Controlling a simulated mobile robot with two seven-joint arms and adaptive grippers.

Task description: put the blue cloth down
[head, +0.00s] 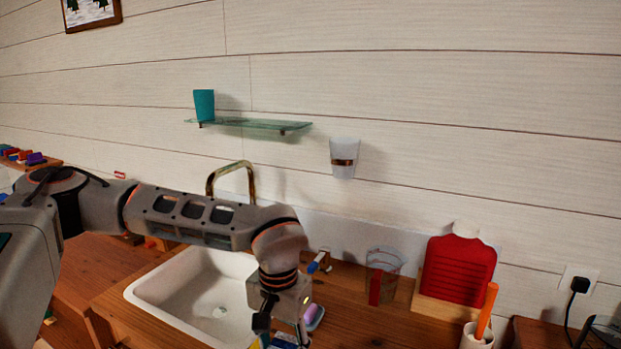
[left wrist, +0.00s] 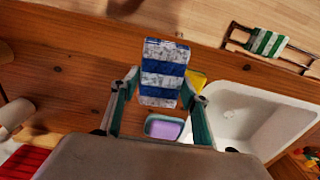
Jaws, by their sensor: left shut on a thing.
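The blue cloth (left wrist: 164,66), striped blue and patterned white, is between the fingers of my left gripper (left wrist: 162,86) in the left wrist view. The gripper is shut on it, above the wooden counter. Whether the cloth touches the counter I cannot tell. In the head view my left gripper (head: 273,322) is at the bottom edge, right of the sink, and a bit of the cloth (head: 284,340) shows beside it. My right gripper is not in view.
A white sink (head: 160,292) with a brass tap (head: 212,180) lies left of the gripper. A purple soap (left wrist: 165,130) in a dish and a yellow thing (left wrist: 198,78) are close to the cloth. A measuring cup (head: 382,262) and red board (head: 458,270) stand right on the counter (head: 350,325).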

